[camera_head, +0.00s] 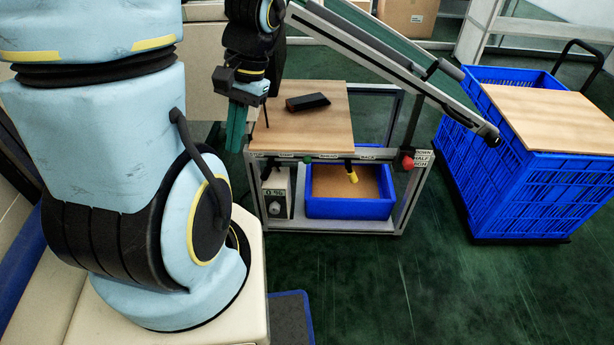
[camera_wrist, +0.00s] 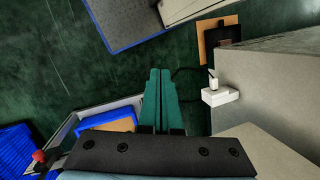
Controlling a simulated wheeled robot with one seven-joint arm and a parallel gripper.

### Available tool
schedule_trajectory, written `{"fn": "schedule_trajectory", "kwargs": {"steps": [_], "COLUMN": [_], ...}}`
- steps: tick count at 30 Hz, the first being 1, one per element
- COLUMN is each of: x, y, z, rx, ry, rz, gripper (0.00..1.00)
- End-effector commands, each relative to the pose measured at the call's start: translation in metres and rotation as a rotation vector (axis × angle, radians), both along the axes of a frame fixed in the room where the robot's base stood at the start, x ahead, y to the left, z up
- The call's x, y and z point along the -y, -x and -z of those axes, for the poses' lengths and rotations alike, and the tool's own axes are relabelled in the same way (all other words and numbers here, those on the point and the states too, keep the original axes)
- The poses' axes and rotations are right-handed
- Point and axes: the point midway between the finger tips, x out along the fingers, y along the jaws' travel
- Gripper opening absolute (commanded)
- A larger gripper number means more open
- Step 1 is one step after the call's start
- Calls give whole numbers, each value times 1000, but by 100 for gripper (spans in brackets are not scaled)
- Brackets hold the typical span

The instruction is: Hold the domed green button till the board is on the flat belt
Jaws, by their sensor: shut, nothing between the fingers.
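My gripper (camera_head: 236,128) has two green fingers pressed together, pointing down beside the left edge of a wooden-topped bench (camera_head: 330,132). In the wrist view my gripper (camera_wrist: 160,78) is also shut and empty, above the dark green floor. A red knob (camera_head: 407,161) sits at the right end of the bench's front rail. A green strip (camera_head: 385,32) runs behind a sloping metal rail; I cannot tell whether it is the flat belt. No board is clearly seen on it.
A dark block (camera_head: 307,102) lies on the bench. Below are a box with a dial (camera_head: 276,192) and a blue bin (camera_head: 350,208). A large blue crate (camera_head: 500,190) stands right. A small white fitting (camera_wrist: 219,94) juts from a grey cabinet.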

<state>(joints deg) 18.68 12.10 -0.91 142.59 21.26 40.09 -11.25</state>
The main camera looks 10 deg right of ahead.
Motion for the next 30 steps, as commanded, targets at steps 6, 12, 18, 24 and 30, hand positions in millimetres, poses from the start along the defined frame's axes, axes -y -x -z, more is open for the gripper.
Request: {"fn": "schedule_trajectory", "kwargs": {"steps": [6, 12, 18, 24, 30], "x": [-4, -6, 3, 25, 64], "y": [-1, -14, -36, -63, -89], "z": [73, 121, 164, 207, 250], "rx": [-83, -104, -76, 5, 138], "ry": [-199, -395, -593, -783, -954], "rz": [176, 337, 498, 663, 829], "gripper": [0, 0, 0, 0, 0]}}
